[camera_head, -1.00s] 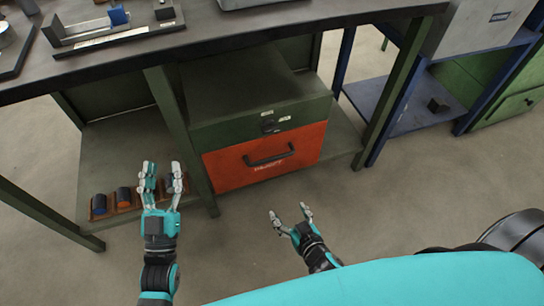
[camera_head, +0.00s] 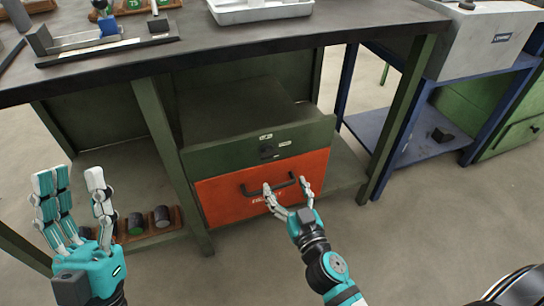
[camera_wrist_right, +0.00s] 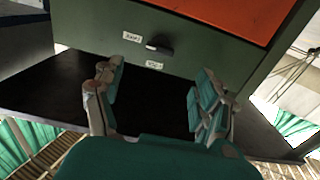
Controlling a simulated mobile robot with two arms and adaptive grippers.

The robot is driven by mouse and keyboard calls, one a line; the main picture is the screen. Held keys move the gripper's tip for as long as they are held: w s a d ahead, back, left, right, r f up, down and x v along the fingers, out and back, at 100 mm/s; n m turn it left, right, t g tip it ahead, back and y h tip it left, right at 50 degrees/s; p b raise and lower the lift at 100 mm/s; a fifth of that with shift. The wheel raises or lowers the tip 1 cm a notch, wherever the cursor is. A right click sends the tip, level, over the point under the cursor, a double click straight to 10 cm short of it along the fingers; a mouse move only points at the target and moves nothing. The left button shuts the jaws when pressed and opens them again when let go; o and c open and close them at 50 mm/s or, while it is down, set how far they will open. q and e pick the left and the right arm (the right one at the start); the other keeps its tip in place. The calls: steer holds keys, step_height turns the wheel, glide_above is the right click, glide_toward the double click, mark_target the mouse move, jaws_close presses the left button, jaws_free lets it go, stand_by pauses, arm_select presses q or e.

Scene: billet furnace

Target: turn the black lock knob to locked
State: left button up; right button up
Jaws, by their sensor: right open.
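The black lock knob (camera_head: 267,152) sits on the green panel above the orange drawer, between two small white labels. It also shows in the right wrist view (camera_wrist_right: 160,46), upside down, beyond the fingers and between its labels. My right gripper (camera_head: 287,187) is open and empty in front of the orange drawer, below the knob and close to the drawer handle; I cannot tell whether it touches the handle. In the right wrist view its fingers (camera_wrist_right: 158,90) are spread wide. My left gripper (camera_head: 74,182) is open and empty at the lower left, away from the knob.
The orange drawer (camera_head: 225,205) is closed, with a black handle (camera_head: 252,191). The workbench top (camera_head: 190,55) overhangs the cabinet. A brown rack (camera_head: 150,238) with several cylinders sits on the lower shelf. A blue stand (camera_head: 440,150) is at the right. The floor in front is clear.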

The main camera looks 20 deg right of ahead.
mark_target(271, 157)
steer(key=w+p, duration=0.1)
steer(key=w, duration=0.8)
steer(key=shift+w+a, duration=0.15)
steer(key=shift+w, duration=0.6)
arm_select(q)
steer(key=w+f+g+y, duration=0.1)
steer(key=w+f+g, duration=0.3)
steer(key=w+f, duration=0.1)
steer(key=shift+w+d+y, duration=0.15)
steer(key=shift+d+y, duration=0.15)
steer(key=shift+d, duration=0.05)
arm_select(e)
steer(key=c, duration=1.2)
steer(key=shift+o, duration=0.2)
